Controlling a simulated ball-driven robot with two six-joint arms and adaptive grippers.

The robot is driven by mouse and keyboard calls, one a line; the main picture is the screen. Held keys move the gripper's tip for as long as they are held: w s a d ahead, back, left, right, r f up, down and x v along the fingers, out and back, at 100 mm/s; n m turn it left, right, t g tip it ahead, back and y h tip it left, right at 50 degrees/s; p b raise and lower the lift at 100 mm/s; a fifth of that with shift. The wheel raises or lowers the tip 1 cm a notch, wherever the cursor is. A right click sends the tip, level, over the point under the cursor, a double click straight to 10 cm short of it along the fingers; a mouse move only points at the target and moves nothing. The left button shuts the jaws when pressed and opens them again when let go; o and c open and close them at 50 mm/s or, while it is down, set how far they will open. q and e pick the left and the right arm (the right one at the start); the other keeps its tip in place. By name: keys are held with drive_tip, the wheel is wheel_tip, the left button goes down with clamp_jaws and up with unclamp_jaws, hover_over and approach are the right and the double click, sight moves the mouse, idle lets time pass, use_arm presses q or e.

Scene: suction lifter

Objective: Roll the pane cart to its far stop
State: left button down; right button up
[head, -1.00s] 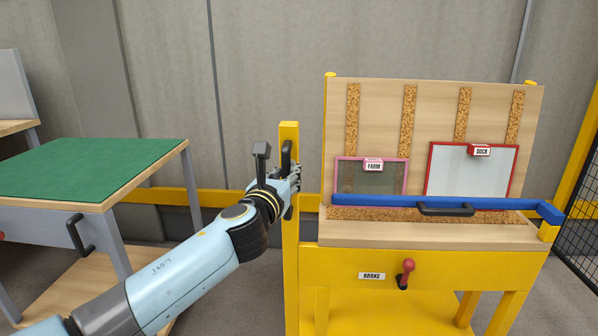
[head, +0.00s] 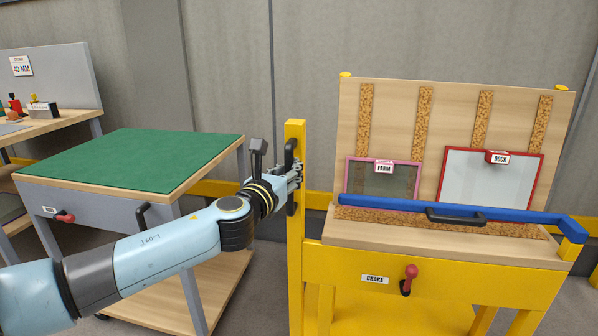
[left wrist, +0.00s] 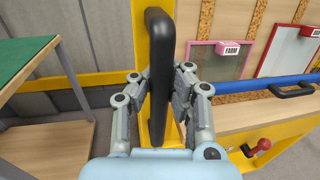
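The pane cart (head: 430,264) is yellow, with a pale wooden backboard bearing cork strips. It holds a pink-framed pane labelled FARM (head: 383,181) and a red-framed pane labelled DOCK (head: 489,180). A blue bar (head: 390,212) with a black handle crosses in front of them. A red BRAKE lever (head: 410,279) sits on the cart's front. A black upright handle (left wrist: 160,70) is on the yellow post (head: 295,240) at the cart's left. My left gripper (head: 293,178) has its fingers on both sides of this handle, closed against it. My right gripper is out of view.
A green-topped table (head: 130,160) with a grey frame and lower shelf stands left of the cart. Behind it at far left is a bench with a 40 MM sign (head: 22,66). A grey wall and a yellow rail (head: 215,188) run behind. A floor gap separates table and cart.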

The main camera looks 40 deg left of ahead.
use_arm(q)
drive_tip(key=c, duration=1.5)
unclamp_jaws()
drive_tip(key=shift+s+d+f, duration=0.15)
drive_tip(key=shift+s, duration=0.2)
drive_tip(key=shift+c, duration=0.2)
drive_tip(key=shift+o, duration=1.5)
drive_tip(key=shift+w, duration=0.15)
drive_tip(key=v, duration=1.2)
